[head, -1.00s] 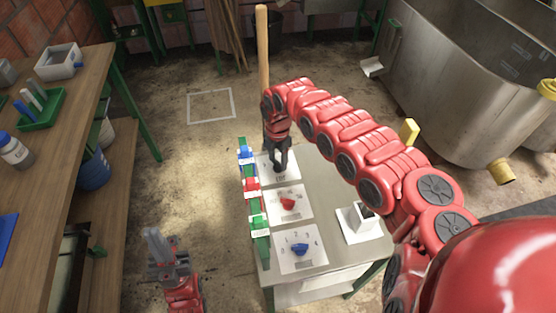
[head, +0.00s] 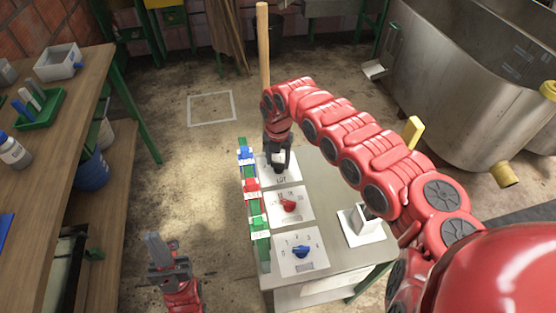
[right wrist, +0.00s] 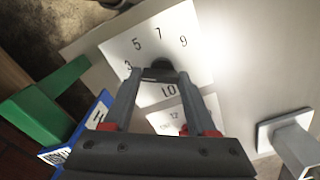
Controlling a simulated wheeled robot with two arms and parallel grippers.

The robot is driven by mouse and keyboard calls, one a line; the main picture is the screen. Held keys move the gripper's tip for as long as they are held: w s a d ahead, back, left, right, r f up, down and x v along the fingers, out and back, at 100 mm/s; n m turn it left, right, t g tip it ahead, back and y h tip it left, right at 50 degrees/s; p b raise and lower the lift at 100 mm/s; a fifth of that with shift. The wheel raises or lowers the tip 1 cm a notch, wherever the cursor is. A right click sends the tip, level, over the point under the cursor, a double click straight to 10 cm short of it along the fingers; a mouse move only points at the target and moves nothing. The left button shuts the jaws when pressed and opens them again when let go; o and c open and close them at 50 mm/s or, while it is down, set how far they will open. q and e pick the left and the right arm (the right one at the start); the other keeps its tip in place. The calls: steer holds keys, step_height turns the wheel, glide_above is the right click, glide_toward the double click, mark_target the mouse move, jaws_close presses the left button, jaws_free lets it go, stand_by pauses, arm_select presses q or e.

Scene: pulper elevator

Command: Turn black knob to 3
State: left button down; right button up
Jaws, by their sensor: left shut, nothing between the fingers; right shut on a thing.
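The black knob (right wrist: 160,72) sits on a white dial plate (right wrist: 180,35) marked 3, 5, 7 and 9, with LOT printed below. My right gripper (right wrist: 157,76) reaches down with a finger on each side of the knob and is shut on it. In the head view my right gripper (head: 280,168) is over the far plate and mostly hides the knob. I cannot tell which number the knob points to. My left gripper (head: 156,250) is shut and empty, low over the floor left of the table.
A red knob (head: 289,205) and a blue knob (head: 301,252) sit on nearer plates of the grey table (head: 335,225). A white stand (head: 361,228) is at right. A workbench (head: 50,120) is far left.

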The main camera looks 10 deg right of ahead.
mark_target(278, 163)
stand_by(0.3)
steer(key=o, duration=1.4)
steer(key=shift+c, duration=0.2)
step_height(278, 163, up, 17)
steer(key=b, duration=0.2)
steer(key=shift+r, duration=0.2)
